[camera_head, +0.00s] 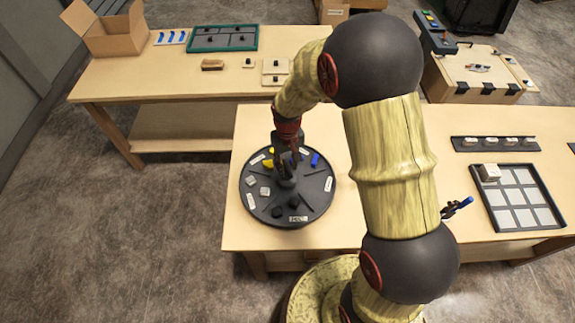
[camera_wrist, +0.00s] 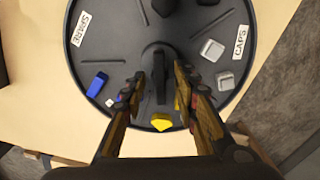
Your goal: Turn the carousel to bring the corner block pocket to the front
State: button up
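The carousel (camera_head: 322,192) is a dark round turntable on the near table, with labelled pockets divided by raised lines. It also fills the wrist view (camera_wrist: 110,45). Its upright central handle (camera_wrist: 160,62) stands between the fingers of my gripper (camera_wrist: 158,80), which are apart with gaps on both sides. In the head view my gripper (camera_head: 286,158) is over the carousel's middle. Black pieces (camera_head: 278,212) sit at the front, grey pieces (camera_head: 265,191) at left, a yellow piece (camera_head: 268,163) at back left, a blue piece (camera_head: 315,159) at back right. I cannot tell which pocket is for corner blocks.
A grey tray (camera_head: 532,228) with pale squares and a white block (camera_head: 489,172) lies at right. A dark rack (camera_head: 494,144) stands behind it. A back table (camera_head: 115,88) holds an open box (camera_head: 108,30). The tabletop beside the carousel is clear.

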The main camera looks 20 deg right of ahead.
jog(key=c, duration=0.3)
jog(key=c, duration=0.4)
grip_shut()
dwell(0.3)
